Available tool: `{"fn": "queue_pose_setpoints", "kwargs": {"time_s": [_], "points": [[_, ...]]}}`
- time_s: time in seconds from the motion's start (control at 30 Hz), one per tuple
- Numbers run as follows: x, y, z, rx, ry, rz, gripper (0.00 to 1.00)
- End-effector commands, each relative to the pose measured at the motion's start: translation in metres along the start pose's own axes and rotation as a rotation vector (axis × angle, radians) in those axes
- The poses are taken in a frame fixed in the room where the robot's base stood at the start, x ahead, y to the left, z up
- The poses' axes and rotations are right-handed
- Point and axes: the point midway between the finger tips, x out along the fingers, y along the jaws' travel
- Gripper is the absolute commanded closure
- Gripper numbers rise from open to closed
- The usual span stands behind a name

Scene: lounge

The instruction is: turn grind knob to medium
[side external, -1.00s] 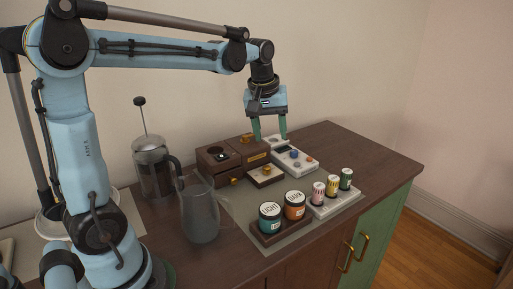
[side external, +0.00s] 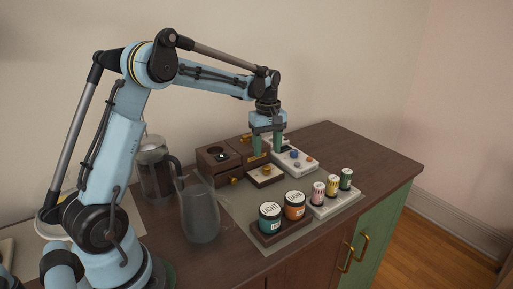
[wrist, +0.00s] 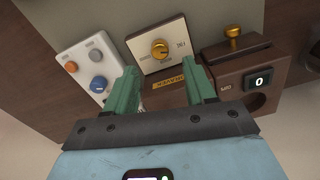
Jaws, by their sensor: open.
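The brass grind knob (wrist: 159,49) stands on a cream plate (wrist: 178,61) set in a dark wooden block. In the side view the knob (side external: 267,169) is small and sits in front of my gripper. My gripper (side external: 267,154) points down with its green fingers apart and empty, low over the back of the wooden unit. In the wrist view my gripper (wrist: 160,64) has its fingertips to either side of the plate's near edge, with the knob just beyond them. The fingers look apart from the knob. The marks around it are too small to read surely.
A white box (wrist: 84,61) with blue, orange and grey knobs sits beside the plate. A brown box (wrist: 262,97) with a display reading 0 and a brass handle (wrist: 233,41) is opposite.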

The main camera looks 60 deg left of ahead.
Motion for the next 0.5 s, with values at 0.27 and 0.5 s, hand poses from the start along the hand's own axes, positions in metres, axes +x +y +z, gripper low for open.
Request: {"fn": "queue_pose_setpoints", "kwargs": {"time_s": [0.27,0.5], "points": [[0.046,0.0,0.0,0.001,0.0,0.0,0.45],[0.061,0.0,0.0,0.002,0.0,0.001,0.45]]}}
